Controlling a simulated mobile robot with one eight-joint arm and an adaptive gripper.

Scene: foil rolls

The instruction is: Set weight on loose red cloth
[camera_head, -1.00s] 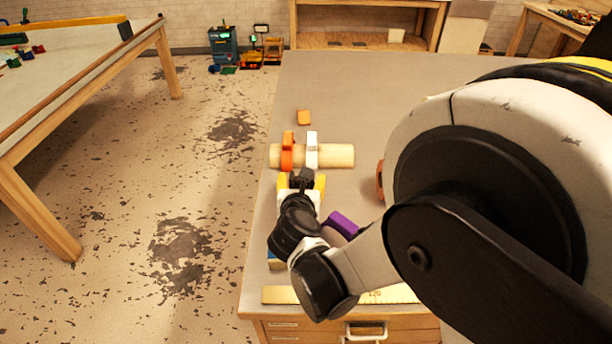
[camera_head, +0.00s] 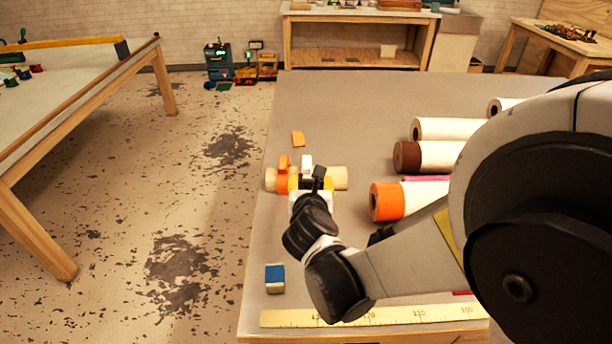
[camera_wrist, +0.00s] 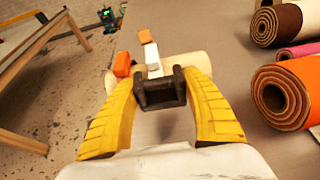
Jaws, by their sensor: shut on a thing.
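My gripper (camera_head: 311,184) has yellow fingers closed on the sides of a small dark U-shaped piece (camera_wrist: 160,88), which also shows in the head view (camera_head: 319,176). I cannot tell whether it is the weight. It is close to a pale log (camera_head: 334,178) that carries an orange clip (camera_head: 283,178) and a white clip (camera_head: 307,162). In the head view a small strip of red (camera_head: 462,293) shows beside my arm near the ruler; most of it is hidden, and I cannot tell if it is the cloth.
Rolls with orange (camera_head: 387,201), brown (camera_head: 404,157) and white (camera_head: 455,128) outsides lie on the right of the table. A blue-topped block (camera_head: 275,278) lies at the front left, by a yellow ruler (camera_head: 385,315). An orange block (camera_head: 298,138) lies behind the log.

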